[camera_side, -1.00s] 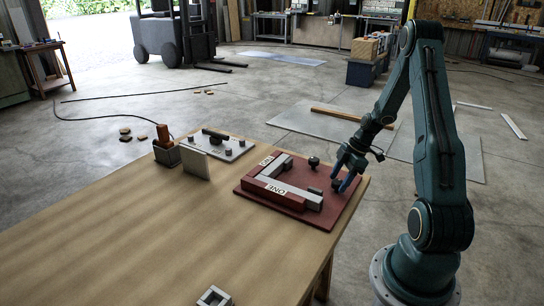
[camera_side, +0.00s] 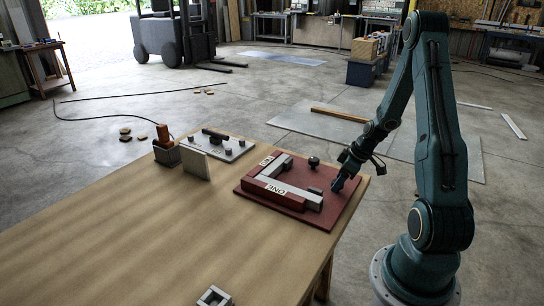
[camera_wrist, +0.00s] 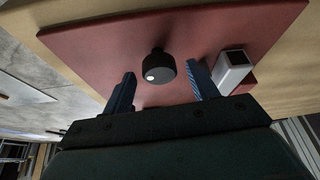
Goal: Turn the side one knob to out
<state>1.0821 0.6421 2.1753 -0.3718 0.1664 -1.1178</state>
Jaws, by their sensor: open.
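A dark red board (camera_side: 318,219) lies flat at the table's right end, bearing a clamp-like piece marked ONE (camera_side: 275,190) with pale grey bars. A small black knob (camera_side: 314,162) stands on the board's far side. In the wrist view, a black knob (camera_wrist: 158,68) with a white dot is between and slightly beyond my fingertips, with gaps on both sides. I cannot tell for sure which knob this is. My gripper (camera_side: 338,186) is open and low over the board's right part, hiding what is directly behind it. Its blue fingers also show in the wrist view (camera_wrist: 162,86).
A grey block with a dark end (camera_wrist: 233,68) is close to my right finger in the wrist view. The table's middle is clear.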

